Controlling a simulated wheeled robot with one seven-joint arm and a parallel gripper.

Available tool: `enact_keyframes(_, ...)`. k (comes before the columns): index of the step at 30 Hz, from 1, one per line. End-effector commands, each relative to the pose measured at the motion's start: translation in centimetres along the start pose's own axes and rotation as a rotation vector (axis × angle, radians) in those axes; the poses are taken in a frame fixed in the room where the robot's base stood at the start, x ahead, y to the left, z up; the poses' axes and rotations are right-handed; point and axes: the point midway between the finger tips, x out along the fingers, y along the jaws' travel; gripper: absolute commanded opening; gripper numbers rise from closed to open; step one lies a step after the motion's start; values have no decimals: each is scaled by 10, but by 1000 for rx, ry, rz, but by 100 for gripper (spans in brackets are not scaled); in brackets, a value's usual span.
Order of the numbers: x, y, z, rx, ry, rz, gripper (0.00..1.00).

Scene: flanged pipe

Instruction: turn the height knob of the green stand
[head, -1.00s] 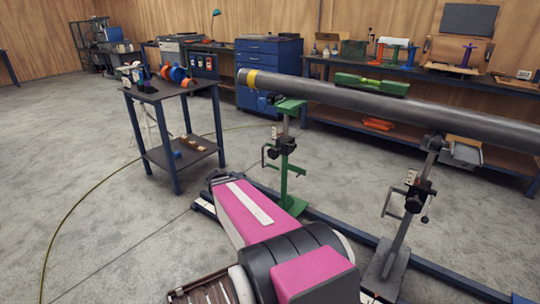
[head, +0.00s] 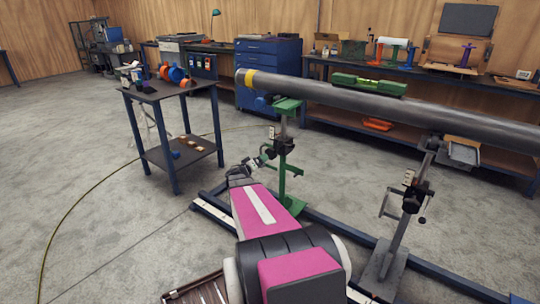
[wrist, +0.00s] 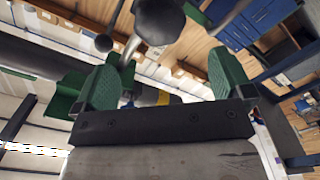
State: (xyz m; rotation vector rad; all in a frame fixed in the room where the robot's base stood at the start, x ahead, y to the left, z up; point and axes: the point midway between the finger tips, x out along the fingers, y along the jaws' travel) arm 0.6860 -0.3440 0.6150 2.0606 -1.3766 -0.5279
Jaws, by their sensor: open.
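The green stand (head: 290,185) stands under the left end of the grey pipe (head: 340,96). A black clamp block (head: 284,146) sits on its post; this is where its height knob appears to be. My gripper (head: 263,157) is just left of this block, with open jaws. In the wrist view my two green finger pads (wrist: 165,80) are wide apart with nothing gripped. A dark rounded knob (wrist: 160,20) on a bent metal rod shows just beyond the fingertips, with a smaller dark ball (wrist: 104,43) to its left. Whether the fingers touch the rod, I cannot tell.
A grey stand (head: 395,240) holds the pipe farther right. A blue floor rail (head: 330,225) runs beneath the stands. A small dark table (head: 170,92) with parts stands at left.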

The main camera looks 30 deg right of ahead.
Motion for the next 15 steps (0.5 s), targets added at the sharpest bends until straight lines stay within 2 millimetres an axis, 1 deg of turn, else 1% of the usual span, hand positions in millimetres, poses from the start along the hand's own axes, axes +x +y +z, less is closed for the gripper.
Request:
enact_keyframes(9,56,-2,0,-1,-2,1,98)
enact_keyframes(15,84,-1,0,0,-3,1,98)
